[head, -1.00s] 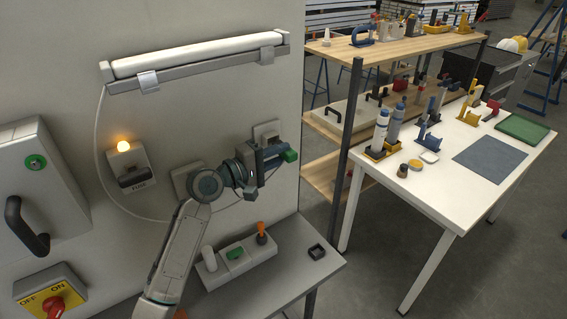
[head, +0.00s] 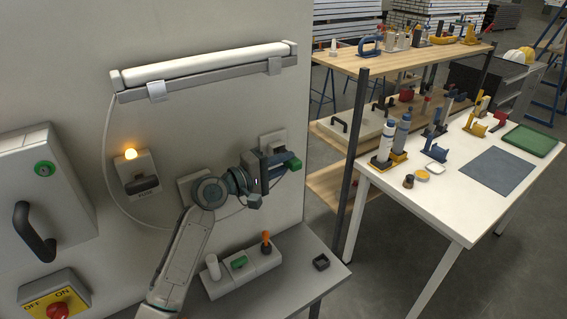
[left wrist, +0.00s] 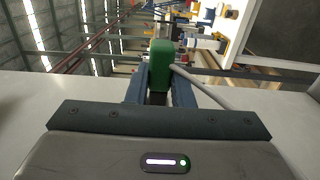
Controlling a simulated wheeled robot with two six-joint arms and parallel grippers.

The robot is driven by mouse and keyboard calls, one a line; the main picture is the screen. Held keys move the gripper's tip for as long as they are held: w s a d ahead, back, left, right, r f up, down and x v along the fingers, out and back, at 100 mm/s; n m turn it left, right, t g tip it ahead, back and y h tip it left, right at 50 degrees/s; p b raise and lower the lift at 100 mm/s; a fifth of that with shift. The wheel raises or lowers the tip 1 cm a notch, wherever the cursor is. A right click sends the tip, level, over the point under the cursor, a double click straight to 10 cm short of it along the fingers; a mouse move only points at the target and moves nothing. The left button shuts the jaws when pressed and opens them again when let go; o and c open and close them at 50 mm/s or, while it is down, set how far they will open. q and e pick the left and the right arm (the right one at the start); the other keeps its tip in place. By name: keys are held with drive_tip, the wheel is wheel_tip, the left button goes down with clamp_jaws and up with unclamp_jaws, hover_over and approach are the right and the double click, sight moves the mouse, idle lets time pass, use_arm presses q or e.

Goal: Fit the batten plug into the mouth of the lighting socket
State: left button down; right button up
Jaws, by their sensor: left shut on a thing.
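The green batten plug (head: 294,165) is held between the fingers of my left gripper (head: 278,167), which is shut on it in front of the wall panel. In the left wrist view the plug (left wrist: 161,66) sits between the fingertips, and a pale cable (left wrist: 203,88) runs from its side. The cable loops up to the white batten light (head: 205,63). A pale wall socket (head: 272,140) shows partly behind the gripper. Another pale wall plate (head: 190,184) is partly hidden by my left arm. I cannot tell which is the lighting socket; no mouth is visible. My right gripper is out of view.
A fuse box (head: 139,176) with a lit orange lamp is left of my arm. A shelf post (head: 352,150) stands right of the panel.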

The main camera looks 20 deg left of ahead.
use_arm(q)
drive_tip(key=shift+w+a, duration=0.1)
drive_tip(key=shift+a, duration=0.1)
drive_tip(key=shift+w+a, duration=0.25)
drive_tip(key=shift+a, duration=0.05)
drive_tip(key=shift+a, duration=0.1)
drive_tip(key=shift+w, duration=0.1)
idle(0.5)
drive_tip(key=shift+w+a, duration=0.3)
drive_tip(key=shift+a, duration=0.1)
idle(0.9)
drive_tip(key=shift+w+a+r+b, duration=0.1)
drive_tip(key=shift+r+b, duration=0.05)
drive_tip(key=shift+b, duration=0.15)
drive_tip(key=shift+r, duration=0.3)
idle(0.7)
drive_tip(key=c, duration=1.2)
unclamp_jaws()
